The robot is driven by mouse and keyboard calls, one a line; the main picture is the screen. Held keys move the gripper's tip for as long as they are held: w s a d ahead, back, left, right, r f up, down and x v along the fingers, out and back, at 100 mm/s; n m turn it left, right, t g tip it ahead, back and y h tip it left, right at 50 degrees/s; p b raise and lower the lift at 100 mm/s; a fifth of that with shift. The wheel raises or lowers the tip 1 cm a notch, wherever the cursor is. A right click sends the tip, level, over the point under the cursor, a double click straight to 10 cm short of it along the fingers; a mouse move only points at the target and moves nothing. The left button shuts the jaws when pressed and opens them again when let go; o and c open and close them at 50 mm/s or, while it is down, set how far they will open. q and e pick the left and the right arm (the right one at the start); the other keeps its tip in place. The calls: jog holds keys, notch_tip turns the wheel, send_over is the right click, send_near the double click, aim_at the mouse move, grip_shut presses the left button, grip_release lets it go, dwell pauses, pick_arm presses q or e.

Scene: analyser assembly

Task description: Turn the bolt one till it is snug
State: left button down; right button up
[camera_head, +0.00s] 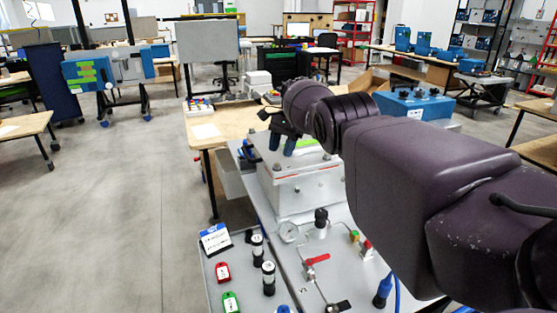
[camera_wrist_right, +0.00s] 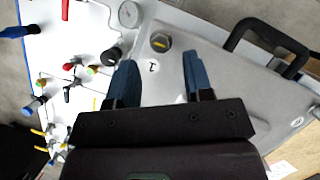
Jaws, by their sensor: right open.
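The bolt one (camera_wrist_right: 160,41) is a dark hex bolt with a yellow mark on its head, seated at a corner of the grey housing (camera_wrist_right: 225,40) next to a label "1". My right gripper (camera_wrist_right: 157,60) is open and empty in the right wrist view. Its two blue fingers point toward the bolt, which shows beyond the tips and between their lines, not gripped. In the head view my right gripper (camera_head: 282,150) is over the top of the grey housing (camera_head: 305,192). I cannot make out the bolt there. My left gripper is not in view.
A black handle (camera_wrist_right: 262,38) stands up from the housing to the right of the fingers. A gauge (camera_head: 289,232), a red-handled valve (camera_head: 317,260) and tubing sit on the panel in front.

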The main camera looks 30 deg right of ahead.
pick_arm(q)
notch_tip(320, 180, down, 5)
jog(key=b, duration=0.4)
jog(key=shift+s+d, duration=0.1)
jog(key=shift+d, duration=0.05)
pick_arm(e)
jog(key=v, duration=0.7)
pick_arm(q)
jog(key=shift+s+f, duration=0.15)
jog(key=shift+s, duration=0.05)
